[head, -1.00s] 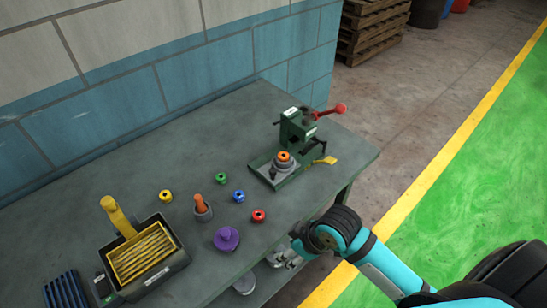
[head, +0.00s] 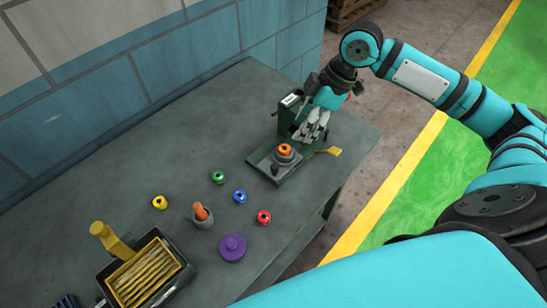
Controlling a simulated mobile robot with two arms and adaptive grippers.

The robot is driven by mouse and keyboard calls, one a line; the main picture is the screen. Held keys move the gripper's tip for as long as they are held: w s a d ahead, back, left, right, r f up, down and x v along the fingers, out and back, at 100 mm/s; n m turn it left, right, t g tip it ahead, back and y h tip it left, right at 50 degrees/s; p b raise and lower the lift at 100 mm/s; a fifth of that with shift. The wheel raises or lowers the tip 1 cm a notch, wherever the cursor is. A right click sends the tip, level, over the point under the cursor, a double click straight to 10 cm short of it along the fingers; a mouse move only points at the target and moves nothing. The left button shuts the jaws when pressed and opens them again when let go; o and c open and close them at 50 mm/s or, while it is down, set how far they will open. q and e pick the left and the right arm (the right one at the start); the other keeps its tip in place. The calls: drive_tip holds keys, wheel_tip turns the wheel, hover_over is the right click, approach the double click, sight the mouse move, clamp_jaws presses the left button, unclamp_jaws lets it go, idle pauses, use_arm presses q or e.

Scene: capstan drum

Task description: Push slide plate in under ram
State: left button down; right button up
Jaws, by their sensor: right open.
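The green press (head: 289,105) stands near the back right of the table. Its slide plate (head: 264,167) sticks out at the front of the press, toward the lower left. A grey part with an orange ring (head: 285,151) on top sits on the plate. My right gripper (head: 311,136) is open beside the press frame, above and behind the orange ring. It covers the ram and most of the red-knobbed lever. I cannot tell whether its fingers touch the press. My left gripper is not in view.
A yellow tab (head: 331,151) sticks out right of the press. Yellow (head: 159,202), green (head: 218,178), blue (head: 239,196) and red (head: 263,217) rings, a purple piece (head: 232,247) and a grey cup with an orange peg (head: 202,214) stand to the left. A black bin (head: 176,283) is further left.

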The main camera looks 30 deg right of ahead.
approach(275, 166)
drive_tip(key=p+x, duration=0.2)
drive_tip(key=x, duration=0.6)
drive_tip(key=shift+f+p, duration=0.1)
drive_tip(key=shift+p, duration=0.2)
drive_tip(key=shift+w+a+f, duration=0.1)
drive_tip(key=shift+a+f, duration=0.1)
drive_tip(key=shift+f, duration=0.2)
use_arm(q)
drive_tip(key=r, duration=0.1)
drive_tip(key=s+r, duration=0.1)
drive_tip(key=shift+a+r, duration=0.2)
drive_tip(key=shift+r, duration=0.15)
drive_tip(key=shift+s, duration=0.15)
use_arm(e)
drive_tip(key=shift+c, duration=0.2)
clamp_jaws()
drive_tip(key=shift+d, duration=0.1)
